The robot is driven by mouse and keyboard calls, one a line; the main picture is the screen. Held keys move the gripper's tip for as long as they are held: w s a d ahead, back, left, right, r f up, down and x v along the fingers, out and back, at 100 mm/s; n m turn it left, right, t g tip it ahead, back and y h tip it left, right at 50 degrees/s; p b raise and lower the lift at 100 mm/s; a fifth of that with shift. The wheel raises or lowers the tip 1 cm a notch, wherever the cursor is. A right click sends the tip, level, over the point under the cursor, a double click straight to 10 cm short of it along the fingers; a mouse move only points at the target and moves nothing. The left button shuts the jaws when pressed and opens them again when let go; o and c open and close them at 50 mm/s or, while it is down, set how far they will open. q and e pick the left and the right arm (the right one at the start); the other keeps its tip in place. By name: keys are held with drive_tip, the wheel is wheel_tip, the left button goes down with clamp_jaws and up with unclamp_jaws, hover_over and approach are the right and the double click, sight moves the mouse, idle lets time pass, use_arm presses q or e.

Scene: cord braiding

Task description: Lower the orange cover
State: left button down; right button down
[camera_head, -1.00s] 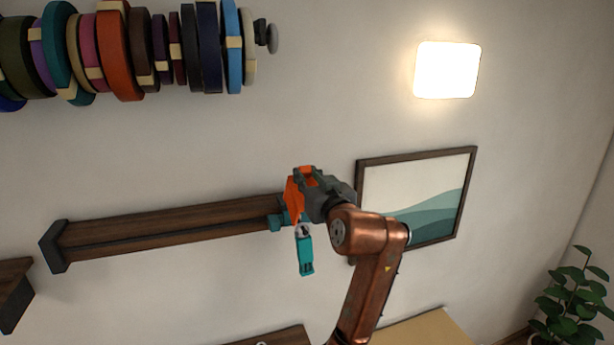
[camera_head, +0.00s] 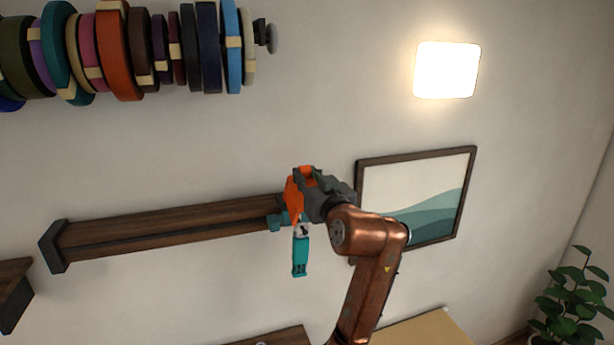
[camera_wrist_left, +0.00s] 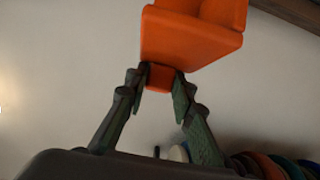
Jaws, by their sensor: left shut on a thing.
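The orange cover (camera_head: 293,200) is at the right end of the dark wooden rail on the wall. My left gripper (camera_head: 310,181) is shut on it from the right. In the left wrist view the cover (camera_wrist_left: 192,38) fills the top middle, and the two fingers (camera_wrist_left: 160,78) close on its small orange tab. A teal tag-like piece (camera_head: 300,256) hangs just below the cover. A teal block (camera_head: 278,221) sits at the rail's end beside it. The gripper partly hides the cover in the head view. My right gripper is not in view.
The wooden rail (camera_head: 160,228) runs left along the wall. Spools of coloured cord (camera_head: 120,50) hang at upper left. A framed picture (camera_head: 430,190) is close behind my arm, and a lit lamp (camera_head: 447,70) is above. The wall between is bare.

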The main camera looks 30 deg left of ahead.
use_arm(q)
drive_tip(key=shift+f, duration=0.15)
idle(0.3)
drive_tip(key=c, duration=1.6)
unclamp_jaws()
drive_tip(key=shift+w+a, duration=0.1)
